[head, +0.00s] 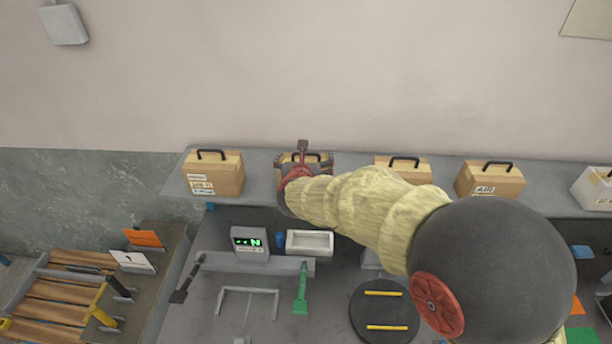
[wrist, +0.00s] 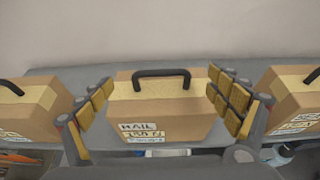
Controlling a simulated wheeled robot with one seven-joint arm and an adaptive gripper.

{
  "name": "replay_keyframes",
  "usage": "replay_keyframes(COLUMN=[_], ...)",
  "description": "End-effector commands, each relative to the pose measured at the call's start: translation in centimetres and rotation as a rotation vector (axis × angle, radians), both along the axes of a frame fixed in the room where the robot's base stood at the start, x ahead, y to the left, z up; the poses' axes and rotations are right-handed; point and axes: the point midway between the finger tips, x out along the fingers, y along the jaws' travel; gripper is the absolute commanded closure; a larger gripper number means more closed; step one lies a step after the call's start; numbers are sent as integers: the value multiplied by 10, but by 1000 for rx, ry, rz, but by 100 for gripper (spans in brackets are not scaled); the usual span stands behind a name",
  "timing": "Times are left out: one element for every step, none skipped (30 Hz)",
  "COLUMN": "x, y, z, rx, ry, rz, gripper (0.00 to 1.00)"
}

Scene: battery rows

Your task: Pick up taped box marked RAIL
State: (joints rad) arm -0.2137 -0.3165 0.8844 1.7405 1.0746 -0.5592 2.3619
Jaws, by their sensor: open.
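The taped box marked RAIL (wrist: 150,108) is a brown carton with a pale tape band, a black top handle and paper labels. It stands upright on the grey shelf, in the middle of the wrist view. My gripper (wrist: 150,98) is open, with one padded finger at the left side of the box and one at the right. I cannot tell whether the pads touch it. In the head view the RAIL box (head: 318,157) is mostly hidden behind my gripper (head: 300,165) and arm.
Similar boxes stand on the shelf to the left (head: 213,175) and right (head: 402,168), with another marked AIR (head: 490,182) and a white box (head: 594,188) farther right. Below is a bench with a green display (head: 250,243), a white tray (head: 310,243) and a black disc (head: 384,312).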

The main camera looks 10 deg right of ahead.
Motion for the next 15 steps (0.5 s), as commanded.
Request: replay_keyframes(x=[5, 9, 14, 17, 21, 26, 29, 31, 34, 35, 36, 37, 38, 38, 38], y=[-3, -4, -6, -8, -9, -10, -11, -11, -12, -12, -13, -13, -13, -13, -13], z=[-4, -6, -10, -12, -14, -15, -16, -17, -19, -20, -20, -21, -21, -21, -21], rx=[-1, -1, -2, -2, -2, -2, -2, -3, -2, -1, -1, -1, -1, -1, -1], ry=[3, 4, 4, 4, 3, 2, 1, 1, 1, 0, 0, 0, 0, -1, -1], rz=[0, 0, 0, 0, 0, 0, 1, 1, 2, 2, 2, 3, 3, 3, 3], gripper=[9, 9, 9, 9, 9, 9, 9, 9, 9, 9, 9, 9, 9, 9, 9])
